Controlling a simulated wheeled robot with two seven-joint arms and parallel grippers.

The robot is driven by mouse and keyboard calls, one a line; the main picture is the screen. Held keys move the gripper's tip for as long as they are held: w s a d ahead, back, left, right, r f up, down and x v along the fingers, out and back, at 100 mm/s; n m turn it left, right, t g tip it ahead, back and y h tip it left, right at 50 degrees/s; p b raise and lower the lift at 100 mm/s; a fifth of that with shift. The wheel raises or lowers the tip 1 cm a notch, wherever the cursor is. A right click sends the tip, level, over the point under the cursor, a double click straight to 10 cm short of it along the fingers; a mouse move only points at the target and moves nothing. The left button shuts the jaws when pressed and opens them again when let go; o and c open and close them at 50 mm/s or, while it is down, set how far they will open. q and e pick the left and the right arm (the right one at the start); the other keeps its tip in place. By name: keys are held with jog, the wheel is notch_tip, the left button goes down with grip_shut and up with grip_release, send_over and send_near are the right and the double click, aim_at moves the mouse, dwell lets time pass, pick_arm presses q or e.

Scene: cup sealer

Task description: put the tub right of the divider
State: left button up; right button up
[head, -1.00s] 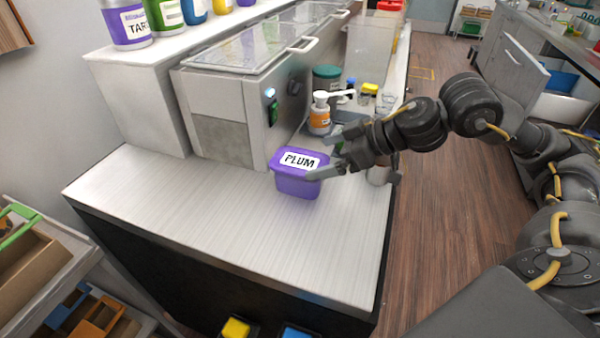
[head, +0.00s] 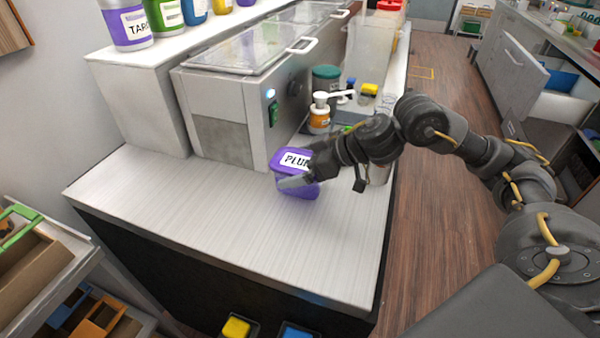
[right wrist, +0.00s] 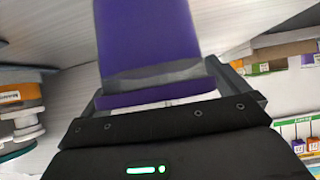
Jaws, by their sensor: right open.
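The purple tub (head: 304,189) with a white PLUM label stands upright on the white counter, in front of the metal machine. My right gripper (head: 298,178) is open at the tub. One finger lies along its near side and the other is hidden behind it. In the right wrist view the tub (right wrist: 150,35) fills the upper middle between the open jaws; I cannot tell whether they touch it. My left gripper is not in view. A clear upright panel (head: 369,48) stands farther back on the counter; I cannot tell if it is the divider.
The metal machine (head: 222,130) stands behind the tub. A pump bottle (head: 319,118), a green-lidded container (head: 327,78) and a yellow-topped item (head: 369,90) stand behind my right arm. The counter (head: 200,220) is clear at front left.

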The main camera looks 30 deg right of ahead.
jog(key=c, duration=1.2)
